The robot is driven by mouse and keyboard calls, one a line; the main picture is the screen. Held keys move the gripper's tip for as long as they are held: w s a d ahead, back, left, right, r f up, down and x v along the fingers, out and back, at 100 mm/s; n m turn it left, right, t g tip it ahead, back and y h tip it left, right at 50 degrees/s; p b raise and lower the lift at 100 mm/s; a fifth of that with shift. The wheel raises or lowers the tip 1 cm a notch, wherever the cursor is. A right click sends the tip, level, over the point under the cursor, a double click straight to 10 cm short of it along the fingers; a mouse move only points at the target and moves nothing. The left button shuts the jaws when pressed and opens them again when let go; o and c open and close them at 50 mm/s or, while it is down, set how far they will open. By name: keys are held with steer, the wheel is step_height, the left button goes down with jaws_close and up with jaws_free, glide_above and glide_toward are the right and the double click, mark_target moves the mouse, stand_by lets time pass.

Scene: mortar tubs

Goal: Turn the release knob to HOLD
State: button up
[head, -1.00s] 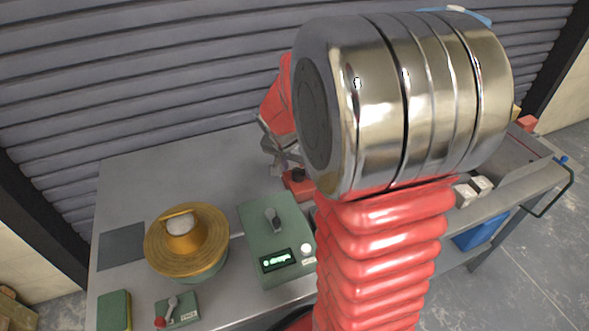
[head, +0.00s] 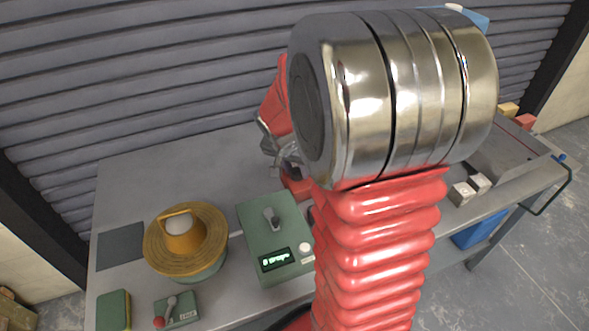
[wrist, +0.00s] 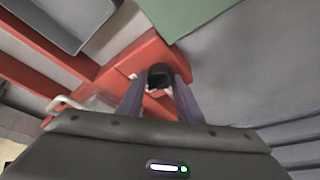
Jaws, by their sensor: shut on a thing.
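The release knob is a black knob (wrist: 160,75) on a red box (wrist: 135,65) in the wrist view. My gripper (wrist: 158,86) has one finger on each side of the knob and is shut on it. White marks lie on the box beside the knob, but I cannot read them or tell which setting it points to. In the head view the red box (head: 298,188) sits on the bench right behind the green unit. There my gripper (head: 289,168) is over the box, and the knob is hidden behind it and my arm.
A green unit (head: 262,238) with a lever and lit display stands in front of the box. A brass-topped tub (head: 205,250) and a small red-knobbed lever box (head: 185,312) are to the left. White blocks (head: 462,194) lie at right. The bench's back left is clear.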

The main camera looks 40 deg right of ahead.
steer(key=shift+a, duration=0.15)
steer(key=shift+c, duration=0.2)
steer(key=shift+n, duration=0.3)
steer(key=shift+n+t, duration=0.3)
steer(key=shift+d+n+t+y, duration=0.2)
steer(key=shift+n+t+y, duration=0.25)
steer(key=shift+n, duration=0.85)
steer(key=shift+d+r+n+t+y, duration=0.1)
steer(key=shift+n+y, duration=0.2)
steer(key=shift+n, duration=0.55)
steer(key=shift+d+f+n+t+y, duration=0.15)
steer(key=shift+n+y, duration=0.1)
steer(key=shift+n, duration=0.65)
steer(key=shift+a+r+n+t+y, duration=0.15)
steer(key=shift+n+y, duration=0.15)
steer(key=shift+n, duration=0.55)
steer(key=shift+d+n+y, duration=0.15)
steer(key=shift+n+y, duration=0.35)
steer(key=shift+n, duration=0.7)
steer(key=shift+d+n+y, duration=0.1)
steer(key=shift+n+y, duration=0.4)
steer(key=shift+n, duration=0.7)
steer(key=shift+d+n+g+y, duration=0.2)
steer(key=shift+n+y, duration=0.5)
steer(key=shift+n, duration=1.3)
steer(key=o, duration=1)
steer(key=shift+s+a, duration=0.1)
